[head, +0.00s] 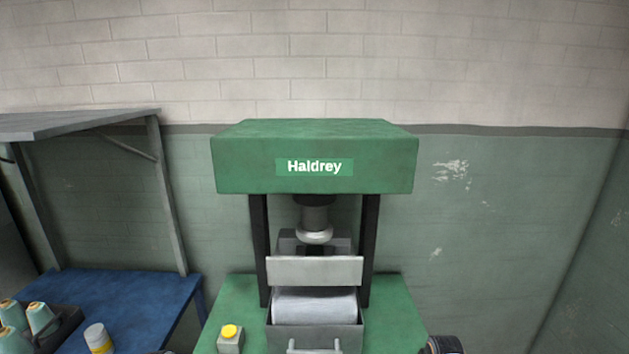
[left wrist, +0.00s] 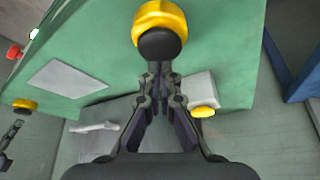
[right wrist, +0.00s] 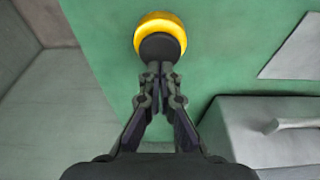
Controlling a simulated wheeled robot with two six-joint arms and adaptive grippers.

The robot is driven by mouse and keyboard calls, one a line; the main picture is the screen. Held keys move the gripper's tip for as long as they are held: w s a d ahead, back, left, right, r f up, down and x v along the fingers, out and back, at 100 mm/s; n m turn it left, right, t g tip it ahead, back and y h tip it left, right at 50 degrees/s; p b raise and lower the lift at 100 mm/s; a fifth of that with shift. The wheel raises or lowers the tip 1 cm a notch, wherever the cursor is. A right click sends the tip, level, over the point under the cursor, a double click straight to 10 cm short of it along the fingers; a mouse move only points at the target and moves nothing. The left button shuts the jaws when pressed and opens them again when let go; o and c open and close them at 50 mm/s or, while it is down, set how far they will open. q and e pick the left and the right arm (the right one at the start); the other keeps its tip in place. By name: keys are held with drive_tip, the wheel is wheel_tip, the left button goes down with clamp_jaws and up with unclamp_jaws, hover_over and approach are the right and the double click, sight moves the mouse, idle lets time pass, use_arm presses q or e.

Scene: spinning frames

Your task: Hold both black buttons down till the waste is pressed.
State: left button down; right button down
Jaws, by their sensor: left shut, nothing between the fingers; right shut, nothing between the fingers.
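The left black button (left wrist: 160,44) sits in a yellow ring on the green press front in the left wrist view. My left gripper (left wrist: 160,70) is shut and empty, its tips right at this button. The right black button (right wrist: 158,47) has the same yellow ring. My right gripper (right wrist: 158,70) is shut and empty, its tips at that button. I cannot tell whether either button is pushed in. The green Haldrey press (head: 235,165) shows its ram (head: 314,234) above a grey bin holding pale waste (head: 314,306). Both grippers are out of the head view.
A small box with a yellow button (head: 229,332) stands on the press's left side. A red button (left wrist: 14,51) and a lit lamp (left wrist: 34,33) are on the press front. A blue table (head: 150,290) with cones of thread (head: 41,318) stands at left.

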use_arm(q)
drive_tip(key=shift+f, duration=1.2)
idle(0.6)
use_arm(e)
drive_tip(key=shift+s+x, duration=0.15)
drive_tip(key=shift+x, duration=0.5)
drive_tip(key=shift+s+x, duration=0.15)
drive_tip(key=shift+x, duration=0.45)
idle(1.0)
drive_tip(key=shift+f, duration=0.1)
idle(0.6)
drive_tip(key=shift+w+v, duration=0.25)
drive_tip(key=shift+v, duration=0.75)
drive_tip(key=shift+w+v, duration=0.25)
drive_tip(key=shift+v, duration=0.75)
drive_tip(key=shift+w+v, duration=0.2)
drive_tip(key=shift+v, duration=0.75)
drive_tip(key=shift+r, duration=0.2)
drive_tip(key=shift+s, duration=0.15)
drive_tip(key=s+r, duration=0.3)
drive_tip(key=s, duration=0.3)
drive_tip(key=shift+s, duration=0.4)
use_arm(q)
drive_tip(key=shift+r, duration=3)
